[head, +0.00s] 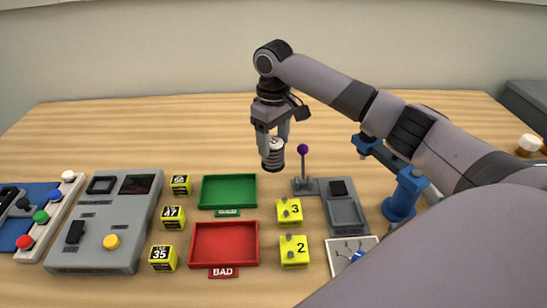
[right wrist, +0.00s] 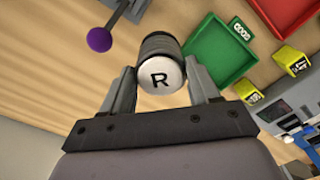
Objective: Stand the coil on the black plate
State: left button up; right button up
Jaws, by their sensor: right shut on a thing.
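The coil (head: 273,158) is a dark cylinder with a pale end, upright and held above the table behind the green tray. In the right wrist view the coil (right wrist: 163,48) shows a white end marked R. My right gripper (head: 272,140) is shut on it, with one finger on each side (right wrist: 162,85). A black square (head: 102,185) lies on the grey console at left, and a smaller black square (head: 339,188) is on the grey tray-like fixture at right. I cannot tell which is the black plate. My left gripper is not in view.
A purple-knobbed lever (head: 303,150) stands just right of the coil. A blue stand (head: 404,195) is under my right arm. The table's back left is clear.

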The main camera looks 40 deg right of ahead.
aim_at(274, 159)
jog(key=shift+f, duration=3)
jog(key=o, duration=0.9)
jog(key=shift+f, duration=0.1)
